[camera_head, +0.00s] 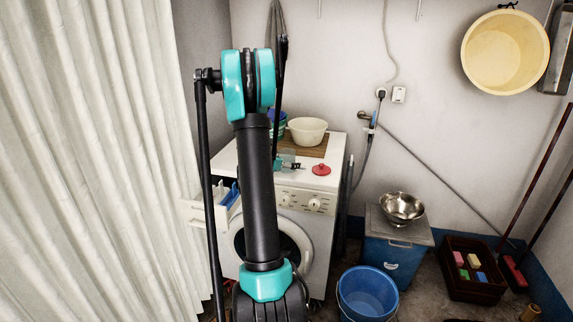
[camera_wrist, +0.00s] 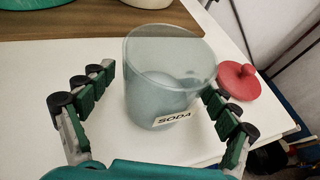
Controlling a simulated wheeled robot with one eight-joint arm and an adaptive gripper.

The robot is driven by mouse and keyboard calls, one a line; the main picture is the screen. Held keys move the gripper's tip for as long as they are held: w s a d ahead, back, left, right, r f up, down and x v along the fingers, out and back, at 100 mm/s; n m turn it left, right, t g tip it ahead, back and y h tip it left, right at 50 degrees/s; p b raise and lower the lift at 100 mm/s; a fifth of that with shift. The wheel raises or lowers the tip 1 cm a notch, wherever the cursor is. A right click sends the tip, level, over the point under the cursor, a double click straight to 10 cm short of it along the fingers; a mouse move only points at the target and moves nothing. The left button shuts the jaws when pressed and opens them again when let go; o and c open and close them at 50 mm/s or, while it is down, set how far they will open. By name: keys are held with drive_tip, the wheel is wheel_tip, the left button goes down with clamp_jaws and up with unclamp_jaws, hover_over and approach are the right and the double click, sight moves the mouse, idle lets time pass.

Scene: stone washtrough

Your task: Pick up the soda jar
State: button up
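The soda jar (camera_wrist: 163,80) is a clear, grey-tinted open jar with a "SODA" label. It stands upright on the white washing machine top (camera_wrist: 230,45). My gripper (camera_wrist: 160,95) is open, with one finger on each side of the jar. The left finger is clearly apart from it; the right finger is close, and I cannot tell whether it touches. In the head view my arm hides much of the machine, and the jar (camera_head: 287,160) shows only in small part beside my gripper.
A red lid (camera_wrist: 238,82) lies right of the jar. A wooden board (camera_head: 312,148) with a cream bowl (camera_head: 307,131) lies behind. An open detergent drawer (camera_head: 222,203) sticks out at the machine's left. Blue buckets and a crate (camera_head: 470,285) stand on the floor at right.

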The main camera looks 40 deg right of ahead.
drive_tip(key=c, duration=1.3)
